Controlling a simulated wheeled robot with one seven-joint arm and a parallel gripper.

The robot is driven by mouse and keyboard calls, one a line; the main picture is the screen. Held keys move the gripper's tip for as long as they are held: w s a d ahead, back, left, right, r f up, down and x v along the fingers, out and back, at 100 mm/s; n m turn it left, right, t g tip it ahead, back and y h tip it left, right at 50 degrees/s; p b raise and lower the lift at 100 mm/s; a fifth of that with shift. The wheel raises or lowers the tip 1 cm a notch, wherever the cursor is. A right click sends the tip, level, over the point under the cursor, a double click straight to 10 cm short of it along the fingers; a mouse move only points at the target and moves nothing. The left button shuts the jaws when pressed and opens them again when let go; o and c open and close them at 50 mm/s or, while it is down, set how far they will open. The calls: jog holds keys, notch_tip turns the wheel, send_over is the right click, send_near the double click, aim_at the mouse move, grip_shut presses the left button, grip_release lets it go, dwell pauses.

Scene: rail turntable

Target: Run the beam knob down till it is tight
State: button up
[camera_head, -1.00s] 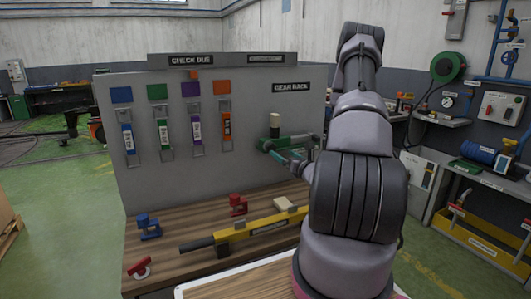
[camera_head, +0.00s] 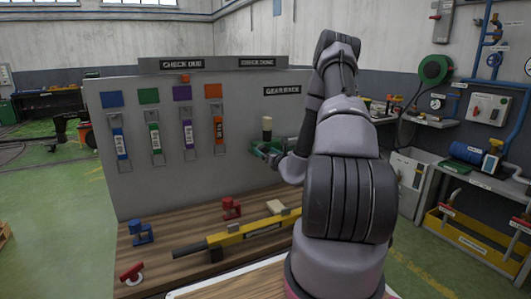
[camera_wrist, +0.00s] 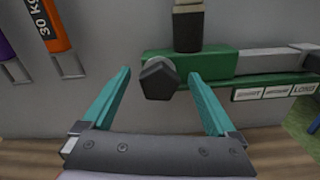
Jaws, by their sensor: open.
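A dark faceted knob (camera_wrist: 160,78) sits on the front of a green beam (camera_wrist: 215,64) fixed to the grey panel. In the wrist view my gripper (camera_wrist: 161,74) is open, with one teal finger on each side of the knob and a visible gap on both sides. Whether the fingertips reach as deep as the knob cannot be told. In the head view the green beam (camera_head: 262,147) shows below the GEAR RACK sign, and my arm hides its right part and the knob.
A dark post with a pale top (camera_wrist: 188,25) rises above the beam. Coloured tagged straps (camera_head: 187,133) hang at left on the panel. The bench below carries a yellow bar (camera_head: 262,228), blue (camera_head: 140,232) and red (camera_head: 231,208) fittings and a red-handled piece (camera_head: 131,272).

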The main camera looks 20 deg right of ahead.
jog(key=c, duration=1.3)
jog(key=shift+c, duration=0.2)
jog(key=shift+m, duration=0.3)
jog(key=m, duration=0.5)
jog(key=shift+d+f+m, duration=0.1)
jog(key=shift+d+m, duration=0.05)
jog(key=shift+m, duration=0.15)
jog(key=m, duration=0.5)
jog(key=shift+d+f, duration=0.1)
jog(key=shift+f, duration=0.05)
jog(key=m, duration=0.5)
jog(key=shift+f+m, duration=0.2)
jog(key=shift+m, duration=0.2)
jog(key=m, duration=0.6)
jog(key=shift+f, duration=0.15)
